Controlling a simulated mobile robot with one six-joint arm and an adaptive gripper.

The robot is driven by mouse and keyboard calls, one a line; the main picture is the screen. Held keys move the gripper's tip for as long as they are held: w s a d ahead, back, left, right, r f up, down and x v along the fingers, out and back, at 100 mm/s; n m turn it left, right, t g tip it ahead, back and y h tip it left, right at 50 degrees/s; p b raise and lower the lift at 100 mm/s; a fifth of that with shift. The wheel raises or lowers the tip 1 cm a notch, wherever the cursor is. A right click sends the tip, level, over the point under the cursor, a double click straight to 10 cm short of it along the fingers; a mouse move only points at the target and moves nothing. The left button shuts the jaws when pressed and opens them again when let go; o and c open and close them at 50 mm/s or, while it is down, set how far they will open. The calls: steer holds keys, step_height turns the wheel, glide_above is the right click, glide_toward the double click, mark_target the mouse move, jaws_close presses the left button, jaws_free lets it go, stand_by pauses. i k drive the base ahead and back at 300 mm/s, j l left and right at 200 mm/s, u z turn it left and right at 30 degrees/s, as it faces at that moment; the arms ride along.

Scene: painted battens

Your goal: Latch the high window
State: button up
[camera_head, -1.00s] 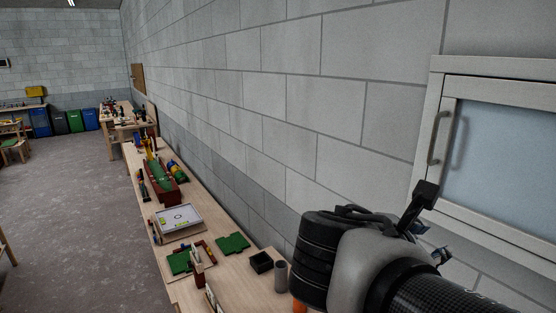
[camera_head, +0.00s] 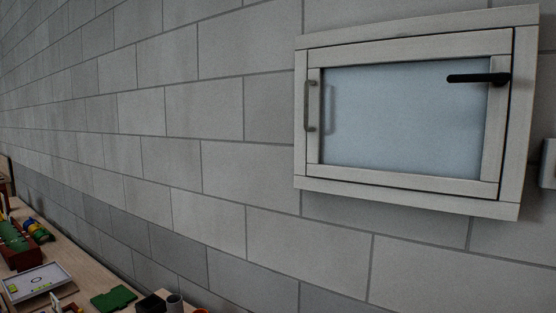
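The high window (camera_head: 405,180) is set on the grey block wall, at the upper right of the head view. It has a pale wooden frame and a frosted blue-grey pane (camera_head: 400,115). A dark lever handle (camera_head: 478,79) sits on the right side of its sash and points left, roughly level, across the pane. A grey bar handle (camera_head: 308,106) stands upright on the left side of the sash. A dark gap shows along the sash's right edge; I cannot tell whether the sash is fully closed. My gripper is out of view.
A grey box (camera_head: 548,163) is on the wall at the right edge. The wall before the window is clear.

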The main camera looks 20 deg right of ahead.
mark_target(500, 79)
steer(key=z, duration=1.75)
